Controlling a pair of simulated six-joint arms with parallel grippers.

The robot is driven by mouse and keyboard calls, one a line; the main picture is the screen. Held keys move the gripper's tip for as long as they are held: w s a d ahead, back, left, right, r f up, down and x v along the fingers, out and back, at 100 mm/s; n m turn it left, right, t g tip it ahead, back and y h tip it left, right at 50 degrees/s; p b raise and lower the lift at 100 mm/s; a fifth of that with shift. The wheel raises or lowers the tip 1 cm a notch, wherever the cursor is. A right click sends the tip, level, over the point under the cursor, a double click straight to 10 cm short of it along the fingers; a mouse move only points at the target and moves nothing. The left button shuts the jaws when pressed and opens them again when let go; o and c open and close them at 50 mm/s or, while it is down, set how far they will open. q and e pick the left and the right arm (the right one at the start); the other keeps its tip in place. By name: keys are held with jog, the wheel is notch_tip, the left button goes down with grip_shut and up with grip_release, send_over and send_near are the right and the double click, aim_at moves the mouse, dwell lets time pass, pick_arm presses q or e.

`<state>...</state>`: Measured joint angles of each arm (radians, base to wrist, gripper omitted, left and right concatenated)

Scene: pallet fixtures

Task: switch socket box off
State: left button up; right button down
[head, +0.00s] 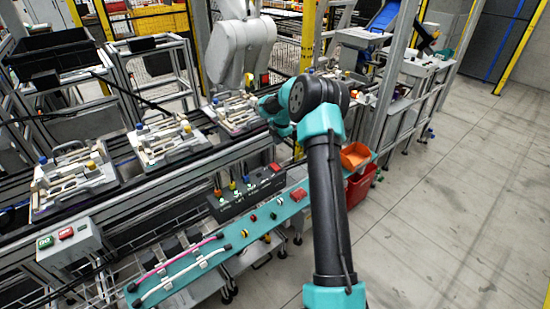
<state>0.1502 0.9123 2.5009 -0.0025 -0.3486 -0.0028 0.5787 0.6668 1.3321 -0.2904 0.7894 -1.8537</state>
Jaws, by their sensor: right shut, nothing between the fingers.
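The socket box is most likely the long dark box (246,192) on the front rail of the line, left of my right arm. The switch position is too small to tell. My right gripper (268,104) is above and behind the box's right end, over the pallet line and apart from the box. It is small and partly hidden by my wrist; it is shut and empty. My left gripper is not in view.
A grey button box (68,243) with green and red buttons stands at the left front. Pallet fixtures (165,143) line the conveyor. A teal shelf (225,240) holds pink and white cables and small parts. Orange (355,156) and red bins (360,187) stand right of my arm. The right floor is clear.

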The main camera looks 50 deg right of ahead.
aim_at(274, 164)
jog(key=w+f, duration=0.1)
jog(key=f, duration=0.8)
jog(key=w+f, duration=0.1)
jog(key=f, duration=0.3)
jog(key=shift+w+d+f, duration=0.25)
jog(key=shift+w+f, duration=0.05)
jog(key=shift+f, duration=0.05)
